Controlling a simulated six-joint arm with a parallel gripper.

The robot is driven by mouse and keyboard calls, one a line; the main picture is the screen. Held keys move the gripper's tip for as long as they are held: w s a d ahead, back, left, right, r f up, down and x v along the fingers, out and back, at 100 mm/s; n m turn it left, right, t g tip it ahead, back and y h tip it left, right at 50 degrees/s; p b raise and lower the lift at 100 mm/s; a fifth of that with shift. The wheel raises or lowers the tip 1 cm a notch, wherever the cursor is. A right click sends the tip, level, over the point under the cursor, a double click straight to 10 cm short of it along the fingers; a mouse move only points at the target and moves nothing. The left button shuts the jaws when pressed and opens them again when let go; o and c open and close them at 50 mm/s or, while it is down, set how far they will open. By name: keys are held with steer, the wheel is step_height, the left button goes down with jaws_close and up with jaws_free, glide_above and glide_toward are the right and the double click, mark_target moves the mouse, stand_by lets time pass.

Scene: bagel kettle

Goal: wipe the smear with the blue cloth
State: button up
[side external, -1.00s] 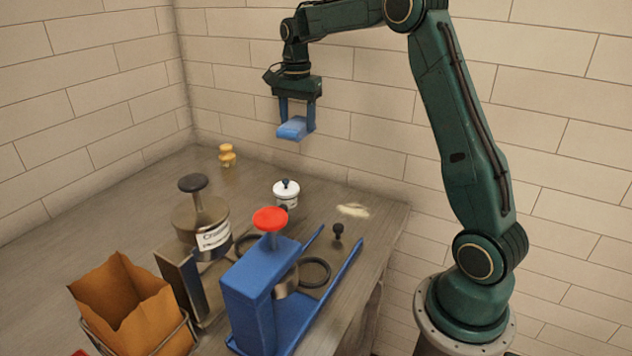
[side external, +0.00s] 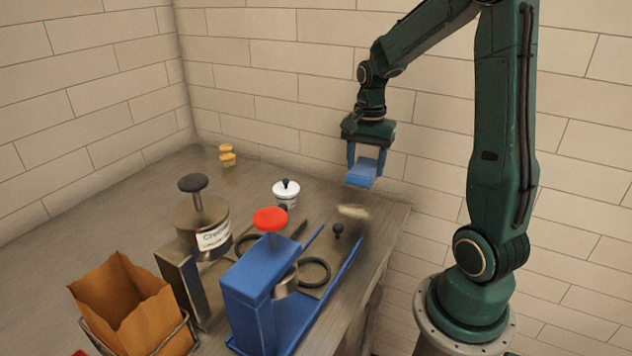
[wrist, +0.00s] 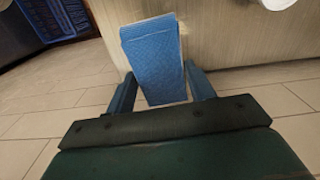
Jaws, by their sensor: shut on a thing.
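My gripper (side external: 364,170) is shut on the blue cloth (side external: 361,174), a folded pad held in the air above the counter's back right part. In the wrist view the cloth (wrist: 153,55) sits between the two blue fingers of my gripper (wrist: 160,90). The smear (side external: 353,211) is a pale cream patch on the counter near its right edge. In the side view it lies just below the cloth, with a gap between them. I do not make out the smear in the wrist view.
A white lidded pot (side external: 286,196) stands left of the smear. A blue press with a red knob (side external: 270,219) and a metal press with a dark knob (side external: 193,184) stand in front. A brown paper bag (side external: 125,305) is at front left.

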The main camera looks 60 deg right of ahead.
steer(key=shift+s+a+f, duration=0.2)
steer(key=shift+s+f, duration=0.05)
steer(key=shift+s, duration=0.35)
steer(key=shift+s+a+f, duration=0.2)
steer(key=shift+s, duration=0.45)
steer(key=shift+s+a+f, duration=0.2)
steer(key=shift+s+f, duration=0.05)
steer(key=shift+s, duration=0.35)
steer(key=shift+f, duration=0.1)
